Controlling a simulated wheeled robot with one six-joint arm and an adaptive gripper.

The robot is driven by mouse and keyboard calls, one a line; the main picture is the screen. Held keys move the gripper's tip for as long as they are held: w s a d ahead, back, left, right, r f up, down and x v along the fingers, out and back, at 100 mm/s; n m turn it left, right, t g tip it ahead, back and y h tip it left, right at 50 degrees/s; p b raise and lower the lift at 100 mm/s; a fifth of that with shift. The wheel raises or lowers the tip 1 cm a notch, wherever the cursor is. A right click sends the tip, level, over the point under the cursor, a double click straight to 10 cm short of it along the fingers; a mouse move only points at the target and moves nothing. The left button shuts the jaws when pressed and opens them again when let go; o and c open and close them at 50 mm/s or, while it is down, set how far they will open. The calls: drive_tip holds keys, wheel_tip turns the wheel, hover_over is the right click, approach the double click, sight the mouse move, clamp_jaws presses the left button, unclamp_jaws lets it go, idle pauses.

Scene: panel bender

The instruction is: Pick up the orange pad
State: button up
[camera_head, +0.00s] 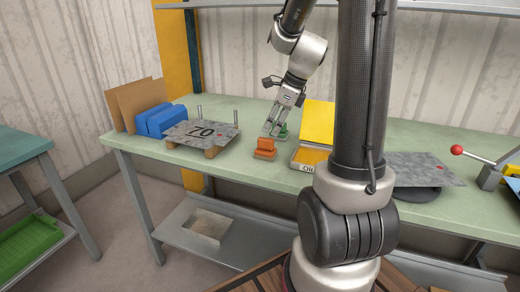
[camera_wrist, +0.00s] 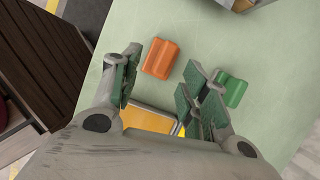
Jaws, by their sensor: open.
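The orange pad (camera_head: 265,147) is a small ribbed block on the pale green bench, left of the yellow box in the head view. In the wrist view the orange pad (camera_wrist: 160,58) lies flat on the bench, beyond the fingers and toward the left one. My gripper (camera_head: 272,130) is open and empty above the bench, close to the orange pad. In the wrist view my gripper (camera_wrist: 165,75) has its fingers spread apart, with green inner faces. A green pad (camera_wrist: 230,89) lies to the right, partly hidden by the right finger; it also shows in the head view (camera_head: 282,132).
A yellow box with its lid up (camera_head: 319,122) stands right of the pad. A grey metal sheet marked 70 (camera_head: 190,133) rests on a wooden support at left, near blue blocks (camera_head: 155,120). A lever with a red knob (camera_head: 457,150) is at far right.

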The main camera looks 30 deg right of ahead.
sight(266, 139)
drive_tip(key=shift+m, duration=0.9)
drive_tip(key=x, duration=0.7)
drive_tip(key=shift+w+d+f, duration=0.25)
drive_tip(key=shift+w+f, duration=0.1)
drive_tip(key=shift+w, duration=0.15)
drive_tip(key=shift+c, duration=0.2)
clamp_jaws()
